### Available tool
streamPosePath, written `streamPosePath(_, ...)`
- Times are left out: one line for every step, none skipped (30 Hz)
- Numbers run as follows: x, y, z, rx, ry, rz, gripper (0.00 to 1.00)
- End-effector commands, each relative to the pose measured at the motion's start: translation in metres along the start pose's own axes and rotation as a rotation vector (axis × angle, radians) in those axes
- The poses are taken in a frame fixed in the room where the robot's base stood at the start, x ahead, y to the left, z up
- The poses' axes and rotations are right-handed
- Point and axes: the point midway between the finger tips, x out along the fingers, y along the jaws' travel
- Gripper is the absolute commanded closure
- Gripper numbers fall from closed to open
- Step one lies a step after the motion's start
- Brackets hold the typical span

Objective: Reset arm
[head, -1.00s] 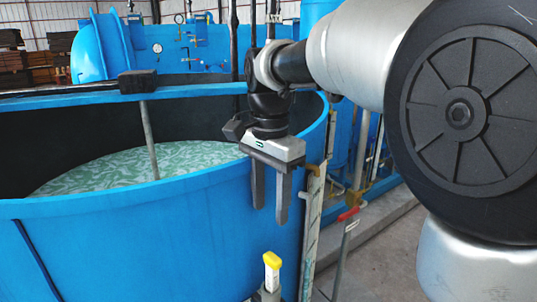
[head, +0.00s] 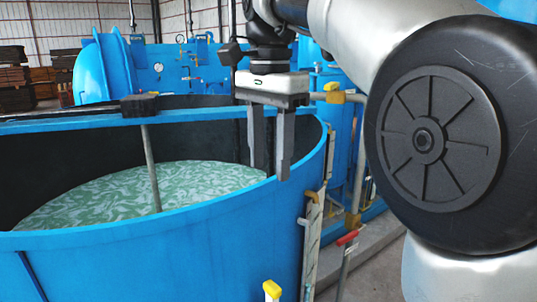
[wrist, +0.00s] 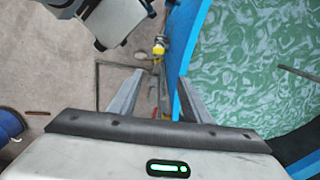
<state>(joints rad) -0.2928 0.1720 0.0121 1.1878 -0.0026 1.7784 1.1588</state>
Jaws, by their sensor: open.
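My gripper (head: 269,172) hangs with its fingers pointing down, in front of the right part of the blue tank's rim in the head view. Its two grey fingers are apart and nothing is between them. In the wrist view my gripper (wrist: 157,98) looks down over the tank's edge, with floor on the left and liquid on the right. The blue tank (head: 170,255) is open and holds green, swirled liquid (head: 120,195). No contact between the fingers and the rim can be made out.
A yellow-topped handle (head: 271,289) stands in front of the tank. Blue machinery with pipes and gauges (head: 158,67) fills the back. Some floor is free at lower right.

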Motion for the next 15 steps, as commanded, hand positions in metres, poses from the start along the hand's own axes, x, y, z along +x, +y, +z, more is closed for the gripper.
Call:
streamPosePath(0.000,0.000,0.000,0.000,0.000,0.000,0.56)
streamPosePath(0.000,0.000,0.000,0.000,0.000,0.000,0.56)
streamPosePath(0.000,0.000,0.000,0.000,0.000,0.000,0.56)
streamPosePath(0.000,0.000,0.000,0.000,0.000,0.000,0.56)
streamPosePath(0.000,0.000,0.000,0.000,0.000,0.000,0.56)
streamPosePath(0.000,0.001,0.000,-0.002,0.000,-0.001,0.56)
streamPosePath(0.000,0.002,0.000,-0.006,0.002,-0.003,0.56)
streamPosePath(0.001,0.004,-0.001,-0.013,0.004,-0.007,0.56)
streamPosePath(0.001,0.009,-0.002,-0.028,0.009,-0.017,0.56)
streamPosePath(0.002,0.015,-0.003,-0.045,0.013,-0.026,0.56)
streamPosePath(0.003,0.021,-0.004,-0.068,0.021,-0.038,0.56)
streamPosePath(0.006,0.032,-0.006,-0.108,0.034,-0.057,0.56)
streamPosePath(0.009,0.041,-0.007,-0.141,0.046,-0.074,0.56)
streamPosePath(0.013,0.051,-0.008,-0.180,0.061,-0.091,0.56)
streamPosePath(0.020,0.067,-0.009,-0.235,0.086,-0.115,0.56)
